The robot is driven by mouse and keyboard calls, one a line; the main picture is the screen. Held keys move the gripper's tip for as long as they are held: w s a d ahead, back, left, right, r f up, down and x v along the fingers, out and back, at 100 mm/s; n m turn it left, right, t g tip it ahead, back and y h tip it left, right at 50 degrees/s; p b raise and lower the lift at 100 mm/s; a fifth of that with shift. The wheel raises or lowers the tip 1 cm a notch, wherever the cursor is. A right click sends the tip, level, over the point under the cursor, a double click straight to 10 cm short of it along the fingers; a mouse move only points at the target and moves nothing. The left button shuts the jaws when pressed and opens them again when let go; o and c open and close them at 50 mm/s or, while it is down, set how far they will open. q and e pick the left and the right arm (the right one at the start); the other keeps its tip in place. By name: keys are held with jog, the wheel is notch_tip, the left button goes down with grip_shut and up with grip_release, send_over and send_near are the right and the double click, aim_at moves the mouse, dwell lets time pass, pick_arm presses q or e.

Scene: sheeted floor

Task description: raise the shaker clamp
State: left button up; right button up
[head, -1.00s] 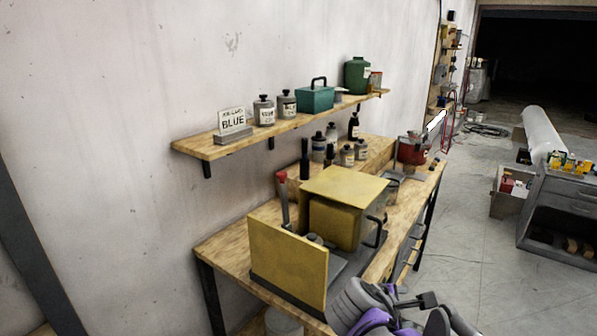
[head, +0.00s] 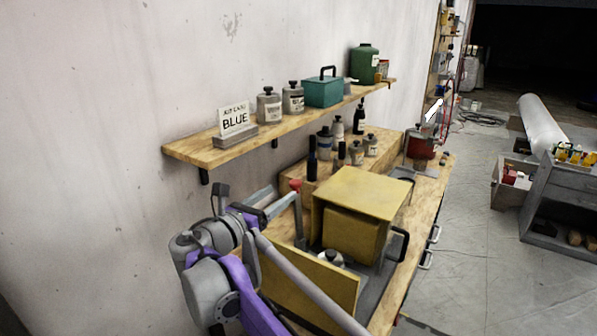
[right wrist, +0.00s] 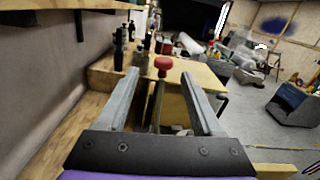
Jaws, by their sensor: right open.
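The shaker (head: 365,192) is a yellow box on the workbench, with an upright yellow panel (head: 300,283) at its front. A grey clamp lever (head: 299,222) with a red knob (head: 295,185) stands upright at the shaker's left side. My right gripper (head: 284,199) is open, its fingers pointing at the lever just below the knob. In the right wrist view the red knob (right wrist: 163,64) shows between the two spread fingers; I cannot tell whether they touch the lever. A round grey lid (head: 331,258) shows partly behind the front panel. My left gripper is out of view.
Dark bottles and small cans (head: 357,153) stand on a wooden riser behind the shaker. A wall shelf (head: 230,148) above holds a sign, cans and a teal box (head: 322,93). A red pot (head: 420,147) stands at the bench's far end.

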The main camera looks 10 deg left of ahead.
jog(key=p+x, duration=0.1)
jog(key=x, duration=0.9)
jog(key=shift+d+r, duration=0.2)
jog(key=shift+d, duration=0.1)
grip_shut()
dwell(1.0)
